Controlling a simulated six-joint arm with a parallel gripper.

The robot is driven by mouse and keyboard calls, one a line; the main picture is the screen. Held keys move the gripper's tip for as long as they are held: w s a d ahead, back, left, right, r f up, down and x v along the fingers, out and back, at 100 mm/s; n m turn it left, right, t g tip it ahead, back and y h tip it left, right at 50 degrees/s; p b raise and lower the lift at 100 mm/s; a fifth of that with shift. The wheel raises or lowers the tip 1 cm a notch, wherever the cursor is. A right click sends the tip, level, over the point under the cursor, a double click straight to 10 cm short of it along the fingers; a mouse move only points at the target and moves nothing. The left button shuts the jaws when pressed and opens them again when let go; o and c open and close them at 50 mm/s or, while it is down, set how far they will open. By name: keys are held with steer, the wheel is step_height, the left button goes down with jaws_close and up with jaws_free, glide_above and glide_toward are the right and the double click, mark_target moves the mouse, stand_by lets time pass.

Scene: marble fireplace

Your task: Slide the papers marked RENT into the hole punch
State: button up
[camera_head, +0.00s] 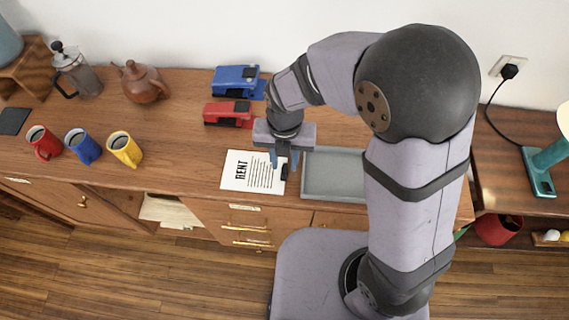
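A white paper stack marked RENT (240,184) lies flat near the front edge of the wooden cabinet top, left of a grey tray. A small dark piece, perhaps a clip (284,173), sits at its right edge. My gripper (284,162) points down over that right edge, with its fingers apart above the dark piece. I see nothing held between them; whether they touch the piece is unclear. Two punch-like devices stand behind the papers: a red one (226,111) and a blue one (235,77) farther back. Which one is the hole punch is not clear.
The empty grey tray (334,190) lies right of the papers, partly behind my arm. Red (46,146), blue (86,148) and yellow (127,149) mugs stand at left. A teapot (141,83) and French press (77,72) stand behind. The wood between mugs and papers is clear.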

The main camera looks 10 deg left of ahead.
steer(key=shift+s+a+r+b, duration=0.1)
steer(key=shift+r+b, duration=0.1)
steer(key=shift+r, duration=1)
steer(key=shift+s+r+b, duration=0.1)
steer(key=shift+r+b, duration=0.1)
steer(key=shift+r, duration=1)
steer(key=shift+w+d+m, duration=0.1)
steer(key=shift+d+m, duration=0.25)
steer(key=shift+m, duration=0.15)
steer(key=s+d+m, duration=0.2)
steer(key=d+m, duration=0.7)
steer(key=m, duration=0.8)
steer(key=s+d+f+m, duration=0.1)
steer(key=s+d+m, duration=0.2)
steer(key=d+m, duration=0.6)
steer(key=m, duration=0.9)
steer(key=shift+s+d+f, duration=0.25)
steer(key=shift+o, duration=0.3)
steer(key=shift+r+p, duration=0.3)
steer(key=shift+o, duration=0.2)
steer(key=shift+f, duration=0.1)
